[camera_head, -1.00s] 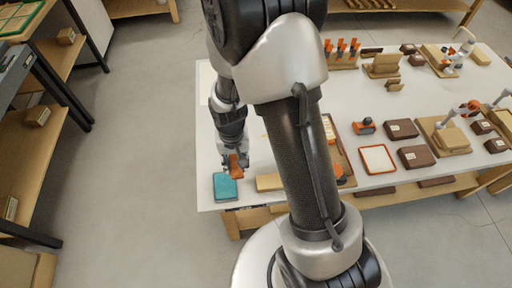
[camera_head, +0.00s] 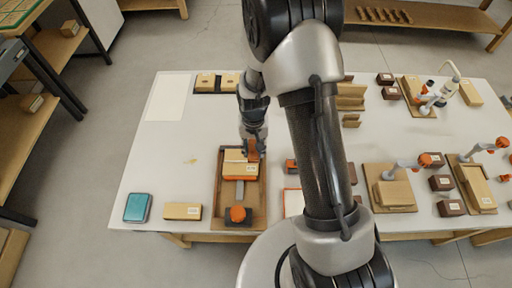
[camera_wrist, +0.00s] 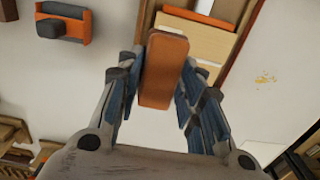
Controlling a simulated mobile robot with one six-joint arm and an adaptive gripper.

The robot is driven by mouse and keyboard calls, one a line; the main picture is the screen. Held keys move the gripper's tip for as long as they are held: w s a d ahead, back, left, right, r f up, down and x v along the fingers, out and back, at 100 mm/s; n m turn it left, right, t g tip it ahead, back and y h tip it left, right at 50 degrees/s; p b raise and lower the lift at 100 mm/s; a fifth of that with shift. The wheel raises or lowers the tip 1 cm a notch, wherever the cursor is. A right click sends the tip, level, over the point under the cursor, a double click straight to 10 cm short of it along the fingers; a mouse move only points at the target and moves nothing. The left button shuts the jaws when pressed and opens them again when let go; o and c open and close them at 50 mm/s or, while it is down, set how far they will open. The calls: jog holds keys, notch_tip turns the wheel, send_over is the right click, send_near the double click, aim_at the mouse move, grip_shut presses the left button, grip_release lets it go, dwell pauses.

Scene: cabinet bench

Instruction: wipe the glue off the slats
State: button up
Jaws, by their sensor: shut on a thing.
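My gripper (camera_wrist: 160,80) is shut on an orange-brown block (camera_wrist: 165,70), which sits between its blue-padded fingers. In the head view my gripper (camera_head: 254,150) holds the block over the far right part of a wooden tray. Pale wooden slats (camera_head: 238,170) lie in that tray and also show beyond the block in the wrist view (camera_wrist: 190,38). The block and fingers hide part of them. I cannot make out glue on the slats. A small yellow smear (camera_head: 193,161) is on the white tabletop left of the tray and shows in the wrist view (camera_wrist: 265,78).
The tray (camera_head: 222,222) also holds an orange-topped tool (camera_head: 238,214). A teal box (camera_head: 138,207) and a pale wooden block (camera_head: 182,211) stand at the front left. An orange-and-grey item (camera_wrist: 64,24) lies near the tray. The tabletop left of the tray is mostly clear.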

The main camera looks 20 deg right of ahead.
aim_at(243, 162)
jog(key=shift+d+f, duration=0.15)
jog(key=shift+d, duration=0.3)
jog(key=shift+a+f+b, duration=0.25)
jog(key=shift+f+b, duration=0.45)
jog(key=shift+f, duration=0.15)
jog(key=shift+d+f+b, duration=0.1)
jog(key=shift+f+b, duration=1.15)
jog(key=shift+f, duration=0.6)
jog(key=shift+f+b, duration=0.65)
jog(key=shift+f, duration=0.1)
jog(key=shift+w, duration=0.1)
jog(key=shift+w+a+r, duration=0.1)
jog(key=shift+w+a, duration=0.05)
jog(key=shift+a, duration=0.4)
jog(key=shift+w+a, duration=0.15)
jog(key=shift+a, duration=0.4)
jog(key=shift+a, duration=0.1)
jog(key=shift+w+a, duration=0.3)
jog(key=shift+a, duration=0.55)
jog(key=shift+a, duration=0.1)
